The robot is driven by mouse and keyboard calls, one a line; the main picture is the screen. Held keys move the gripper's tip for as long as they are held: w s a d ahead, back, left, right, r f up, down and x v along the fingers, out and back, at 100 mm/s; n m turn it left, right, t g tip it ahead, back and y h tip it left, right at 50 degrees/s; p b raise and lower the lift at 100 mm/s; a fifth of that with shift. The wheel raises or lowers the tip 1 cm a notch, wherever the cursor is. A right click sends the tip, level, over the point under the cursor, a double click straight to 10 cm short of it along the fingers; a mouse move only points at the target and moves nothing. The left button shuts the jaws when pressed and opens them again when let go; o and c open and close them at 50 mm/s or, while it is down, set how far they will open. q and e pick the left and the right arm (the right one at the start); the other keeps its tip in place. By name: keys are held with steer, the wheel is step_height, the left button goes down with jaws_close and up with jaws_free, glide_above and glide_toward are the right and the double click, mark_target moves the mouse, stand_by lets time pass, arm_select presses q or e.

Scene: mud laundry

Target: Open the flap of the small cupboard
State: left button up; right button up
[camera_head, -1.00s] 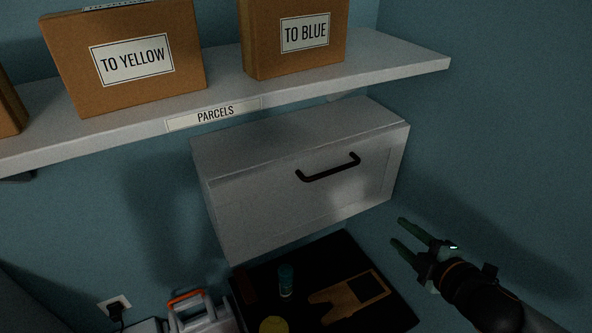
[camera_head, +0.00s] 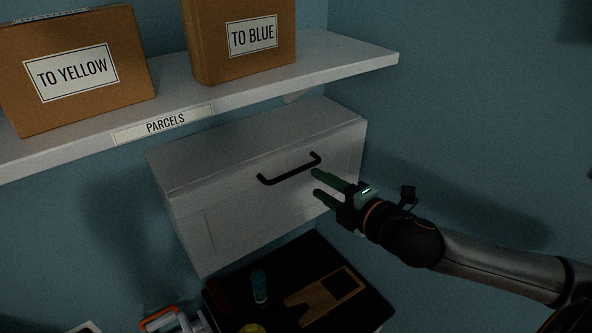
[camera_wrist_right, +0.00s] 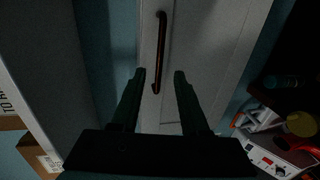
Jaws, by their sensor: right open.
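The small cupboard (camera_head: 230,205) is a white box on the wall under the shelf, and its front flap is shut. A black bar handle (camera_head: 289,169) runs along the upper part of the flap. My right gripper (camera_head: 316,183) is open and empty, in front of the flap near the handle's right end. In the right wrist view the handle (camera_wrist_right: 162,52) shows upright, beyond and between the two open fingers (camera_wrist_right: 158,82). I see no finger touching it. My left gripper is in neither view.
A white shelf (camera_head: 345,67) above the cupboard carries cardboard boxes, one marked TO YELLOW (camera_head: 75,70) and one TO BLUE (camera_head: 240,38). Below is a dark surface (camera_head: 362,312) with a blue-green can (camera_head: 259,287) and a brown item (camera_head: 318,299). The wall to the right is bare.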

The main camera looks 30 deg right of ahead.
mark_target(298, 172)
steer(key=shift+p+x, duration=0.55)
steer(key=shift+x, duration=3.95)
steer(key=shift+c, duration=0.3)
jaws_close()
